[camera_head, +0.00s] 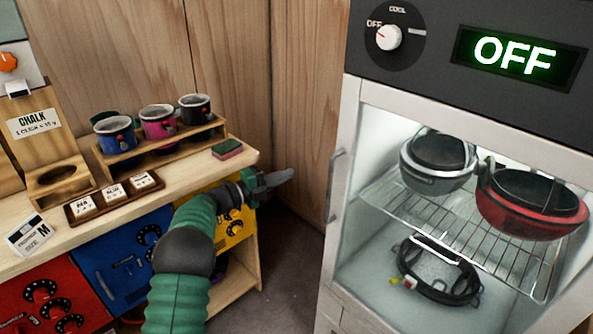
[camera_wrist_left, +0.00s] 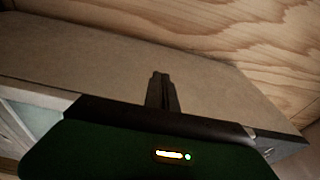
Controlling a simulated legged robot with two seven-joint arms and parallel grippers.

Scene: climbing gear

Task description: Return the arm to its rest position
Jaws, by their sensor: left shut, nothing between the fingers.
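My left gripper (camera_head: 272,180) is shut and empty in the head view. It is just off the right end of the wooden bench, in front of the wood wall. My green left arm comes up from the bottom and bends at a dark joint. In the left wrist view the closed fingers (camera_wrist_left: 161,92) point at a plain brownish surface with wood grain above it. My right gripper shows in neither view.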

